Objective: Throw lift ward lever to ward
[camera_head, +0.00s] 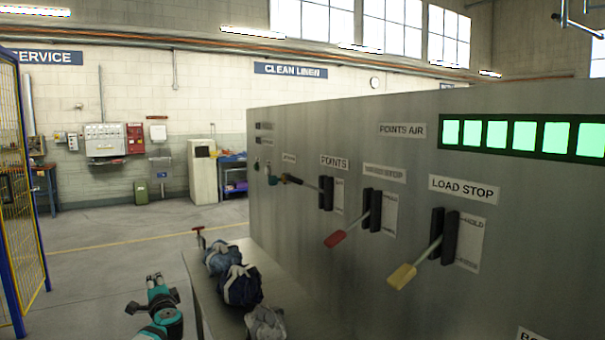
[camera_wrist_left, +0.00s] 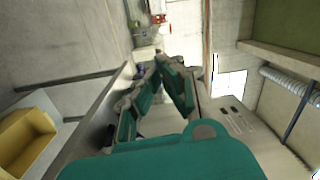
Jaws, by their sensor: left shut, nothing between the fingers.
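A grey panel (camera_head: 350,120) carries several levers. A yellow-handled lever (camera_head: 402,277) sits under a LOAD STOP label (camera_head: 464,190), with HOLD on its side plate. A red-handled lever (camera_head: 336,239) sits left of it under a label too blurred to read surely. A dark-handled lever (camera_head: 292,180) sits by the POINTS label (camera_head: 334,163). All three handles stick out to the left. I cannot read a lift ward label. My teal left gripper (camera_head: 155,278) is low at left, well apart from the levers. In the left wrist view its fingers (camera_wrist_left: 163,62) are shut and empty.
A yellow mesh fence (camera_head: 22,200) stands at far left. The floor between is clear. A yellow bin (camera_wrist_left: 25,140) shows in the wrist view.

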